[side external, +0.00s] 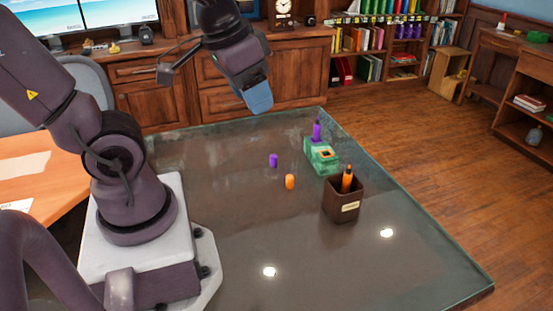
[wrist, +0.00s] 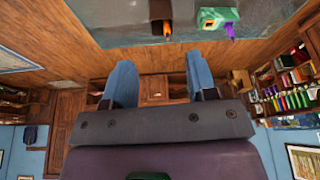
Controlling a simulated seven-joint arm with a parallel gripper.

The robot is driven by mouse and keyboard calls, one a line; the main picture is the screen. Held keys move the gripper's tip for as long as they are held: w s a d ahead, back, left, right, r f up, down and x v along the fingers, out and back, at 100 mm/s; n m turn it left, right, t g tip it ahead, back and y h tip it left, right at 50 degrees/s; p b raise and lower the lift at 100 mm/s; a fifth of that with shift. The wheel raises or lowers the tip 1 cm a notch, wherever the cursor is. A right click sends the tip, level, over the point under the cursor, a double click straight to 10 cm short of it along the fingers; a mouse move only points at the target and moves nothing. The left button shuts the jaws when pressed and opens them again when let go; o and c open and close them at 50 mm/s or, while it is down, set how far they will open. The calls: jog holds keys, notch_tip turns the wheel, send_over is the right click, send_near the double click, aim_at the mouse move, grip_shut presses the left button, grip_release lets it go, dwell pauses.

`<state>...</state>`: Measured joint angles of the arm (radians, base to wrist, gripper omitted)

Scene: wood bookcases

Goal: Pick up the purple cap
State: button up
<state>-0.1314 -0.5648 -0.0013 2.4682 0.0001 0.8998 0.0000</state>
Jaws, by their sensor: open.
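The purple cap (side external: 273,160) is a small purple cylinder on the dark glass-topped table (side external: 225,235), near the table's middle in the side view. I cannot make it out in the wrist view. An orange cap (side external: 290,182) stands close to it, toward the front right. My gripper (side external: 258,98) is raised above the far part of the table, up and left of the purple cap and well apart from it. In the wrist view the two blue fingers of my gripper (wrist: 161,84) are spread wide with nothing between them.
A green block (side external: 313,153) holds a purple marker (side external: 317,132) right of the caps. A dark brown cup (side external: 342,205) with an orange marker (side external: 347,180) stands in front of it. The table's front and left-centre are clear. Wooden cabinets (side external: 150,100) stand behind.

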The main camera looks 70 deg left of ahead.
jog(key=w+a+f+g, duration=0.3)
jog(key=w+a+f, duration=0.2)
jog(key=a, duration=0.2)
jog(key=m, duration=1.9)
send_near(274, 156)
jog(key=shift+g+h, duration=0.3)
jog(key=shift+g, duration=0.1)
jog(key=f, duration=0.5)
jog(key=shift+w+a+f, duration=0.2)
jog(key=shift+w+f, duration=0.05)
jog(key=shift+f, duration=0.1)
notch_tip(274, 156, down, 5)
jog(key=shift+w+a+f, duration=0.1)
jog(key=shift+a+f, duration=0.05)
grip_shut()
